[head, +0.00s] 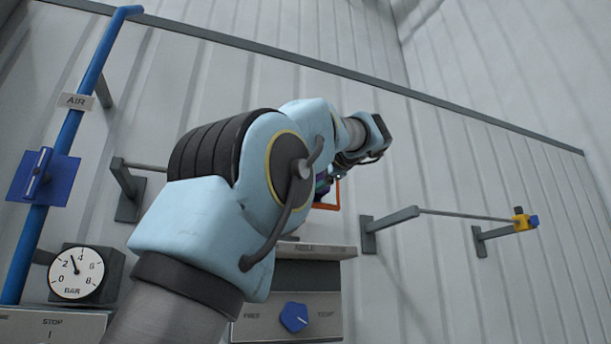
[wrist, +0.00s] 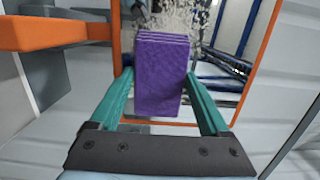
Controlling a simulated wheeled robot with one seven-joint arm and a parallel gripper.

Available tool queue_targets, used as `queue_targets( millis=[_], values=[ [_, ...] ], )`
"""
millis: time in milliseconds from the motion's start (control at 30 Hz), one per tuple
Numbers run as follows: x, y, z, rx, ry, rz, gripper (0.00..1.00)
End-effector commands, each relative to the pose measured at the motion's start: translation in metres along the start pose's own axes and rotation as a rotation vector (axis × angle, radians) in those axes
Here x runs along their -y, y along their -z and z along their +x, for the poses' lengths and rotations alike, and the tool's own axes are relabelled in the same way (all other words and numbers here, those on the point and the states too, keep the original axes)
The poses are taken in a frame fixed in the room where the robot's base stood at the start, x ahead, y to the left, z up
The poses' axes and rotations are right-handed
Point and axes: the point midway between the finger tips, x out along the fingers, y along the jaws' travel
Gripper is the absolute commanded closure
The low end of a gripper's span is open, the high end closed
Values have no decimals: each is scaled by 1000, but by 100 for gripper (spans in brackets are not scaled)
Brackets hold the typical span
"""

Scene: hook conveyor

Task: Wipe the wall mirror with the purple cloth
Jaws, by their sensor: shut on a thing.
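The purple cloth (wrist: 160,75) is a folded block held between the two green fingers of my gripper (wrist: 160,85) in the wrist view. The wall mirror (wrist: 215,55) has an orange frame and lies just beyond the cloth. Pale speckled marks show on the glass above the cloth's far edge. Whether the cloth touches the glass cannot be told. In the head view my arm hides most of the mirror; a corner of its orange frame (head: 330,200) shows behind the arm. The gripper's fingers are mostly hidden there.
An orange bar (wrist: 45,33) juts in at the left of the wrist view. In the head view a blue air pipe (head: 65,150) and a gauge (head: 77,274) stand at left. A panel with a blue knob (head: 294,317) is below, and a wall rod (head: 465,214) is at right.

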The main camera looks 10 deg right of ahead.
Motion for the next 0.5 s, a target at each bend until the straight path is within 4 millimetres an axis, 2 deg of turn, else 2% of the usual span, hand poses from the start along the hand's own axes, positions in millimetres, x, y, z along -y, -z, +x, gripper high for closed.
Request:
queue_targets(
  millis=[267, 500],
  values=[
    [0, 6, 2, 0, 0, -1, 64],
    [-2, -4, 3, 1, 0, -2, 64]
  ],
)
